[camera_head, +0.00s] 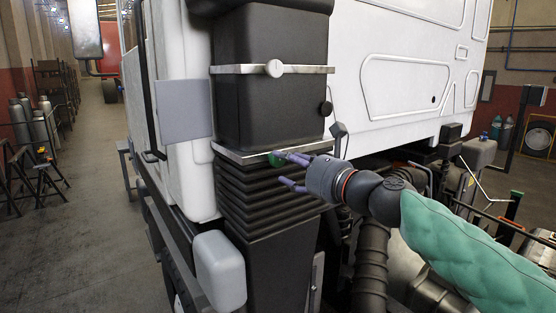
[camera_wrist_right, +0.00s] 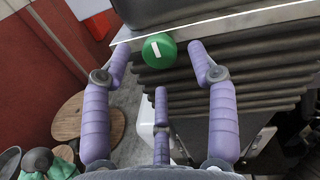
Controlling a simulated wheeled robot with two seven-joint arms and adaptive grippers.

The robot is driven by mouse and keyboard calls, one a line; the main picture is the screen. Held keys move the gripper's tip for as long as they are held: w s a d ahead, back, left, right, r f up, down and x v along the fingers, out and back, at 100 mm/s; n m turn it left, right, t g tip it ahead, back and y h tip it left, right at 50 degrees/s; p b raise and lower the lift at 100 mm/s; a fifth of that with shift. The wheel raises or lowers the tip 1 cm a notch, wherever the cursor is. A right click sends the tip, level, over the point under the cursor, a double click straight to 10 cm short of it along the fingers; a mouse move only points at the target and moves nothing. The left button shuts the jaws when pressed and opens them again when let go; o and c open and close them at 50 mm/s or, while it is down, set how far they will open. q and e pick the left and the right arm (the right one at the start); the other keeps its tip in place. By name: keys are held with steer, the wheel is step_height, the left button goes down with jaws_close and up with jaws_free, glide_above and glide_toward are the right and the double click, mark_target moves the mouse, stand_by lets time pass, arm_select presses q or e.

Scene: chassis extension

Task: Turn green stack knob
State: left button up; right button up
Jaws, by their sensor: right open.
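The green stack knob (camera_head: 275,160) is on the black exhaust stack, just under the metal ledge; the fingers partly cover it in the head view. In the wrist view the round green knob (camera_wrist_right: 159,50) shows a white bar mark, standing close to upright in the picture. My right gripper (camera_head: 286,168) comes in from the right, its purple fingers spread at the knob. In the wrist view the right gripper (camera_wrist_right: 157,58) is open, with one fingertip on each side of the knob and a third finger below it. The knob is not gripped. My left gripper is not in view.
The black ribbed bellows (camera_head: 262,200) lies below the knob, and the black stack box (camera_head: 270,110) with a metal strap (camera_head: 300,69) is above. The white truck cab (camera_head: 400,50) stands behind. A grey mirror-like box (camera_head: 220,270) sits lower left.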

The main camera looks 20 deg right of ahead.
mark_target(280, 161)
steer(key=shift+x, duration=2.2)
steer(key=c, duration=1.2)
